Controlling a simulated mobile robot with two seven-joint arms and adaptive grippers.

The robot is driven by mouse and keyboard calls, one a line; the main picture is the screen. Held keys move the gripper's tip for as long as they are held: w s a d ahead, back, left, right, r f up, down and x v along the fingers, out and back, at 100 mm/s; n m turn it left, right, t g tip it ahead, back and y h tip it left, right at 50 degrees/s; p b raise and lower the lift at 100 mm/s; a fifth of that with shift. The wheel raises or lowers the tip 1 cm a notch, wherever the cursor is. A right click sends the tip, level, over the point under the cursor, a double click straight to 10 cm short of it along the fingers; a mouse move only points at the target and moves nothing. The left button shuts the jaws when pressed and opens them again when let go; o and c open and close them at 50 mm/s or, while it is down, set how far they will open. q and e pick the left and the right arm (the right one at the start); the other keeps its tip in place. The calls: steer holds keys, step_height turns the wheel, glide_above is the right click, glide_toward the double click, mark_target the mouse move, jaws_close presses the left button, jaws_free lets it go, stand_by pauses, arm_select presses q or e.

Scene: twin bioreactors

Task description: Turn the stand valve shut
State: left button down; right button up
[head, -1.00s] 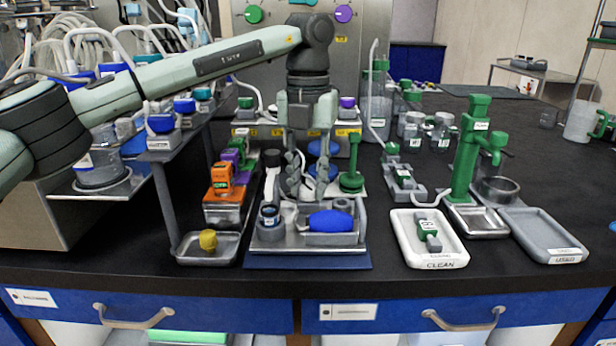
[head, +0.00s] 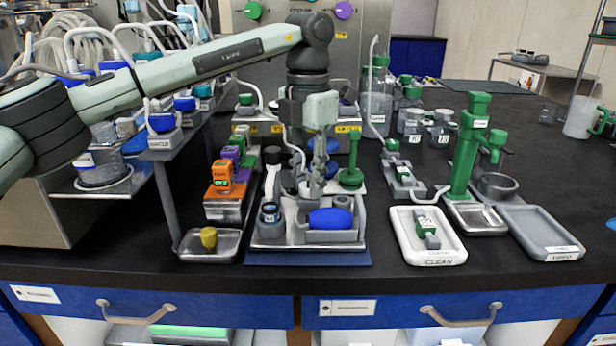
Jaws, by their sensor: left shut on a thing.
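My left gripper (head: 314,180) reaches down from above at the middle of the bench. Its fingers are shut on a small part at the back of a grey stand tray (head: 285,236). I take this part to be the stand valve; the fingers hide nearly all of it, so its handle angle cannot be told. The tray holds a blue oval piece (head: 330,218) and a small dark-topped bottle (head: 269,213) in front of the gripper. My right gripper is not in view.
A green post on a round base (head: 351,178) stands close right of the gripper. Orange and purple blocks (head: 222,172) stand left. A white CLEAN tray (head: 454,255), a tall green stand (head: 468,150) and a grey tray (head: 545,235) are at right. Bare bench lies in front.

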mark_target(308, 185)
arm_select(q)
steer(key=shift+r, duration=0.1)
steer(key=c, duration=1.2)
jaws_free()
step_height(308, 185, up, 12)
steer(key=shift+f, duration=0.1)
